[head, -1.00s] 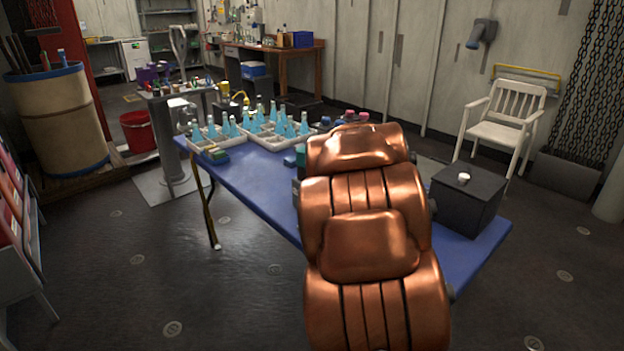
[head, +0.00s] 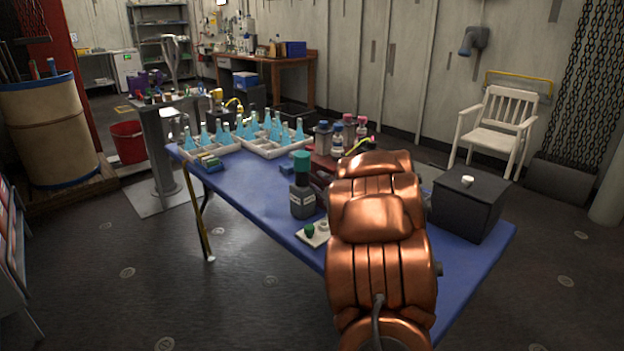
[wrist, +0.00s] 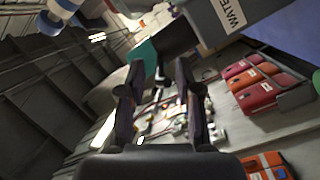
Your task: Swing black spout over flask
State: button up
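My gripper (wrist: 160,70) is open in the wrist view, with a clear gap between its two dark fingers; my copper arm hides it in the head view. Beyond the fingertips in the wrist view are a teal cap (wrist: 147,54), a black neck (wrist: 177,38) and a grey body labelled "WATE" (wrist: 212,12). These look like the dark bottle (head: 303,202) with a teal cap on the blue table. I cannot tell whether the fingers touch it. Flasks of blue liquid (head: 276,131) stand in white trays (head: 256,152) at the table's far end. I cannot clearly make out a black spout.
A small white plate (head: 316,240) with a green piece and a white piece lies before the bottle. Capped bottles (head: 337,140) stand on a red stand (head: 322,163) behind it. A black box (head: 468,210) is to the right of my arm. Table space left of the bottle is clear.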

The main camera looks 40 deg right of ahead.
aim_at(313, 176)
jog(key=shift+x, duration=2.05)
jog(key=shift+c, duration=0.4)
grip_shut()
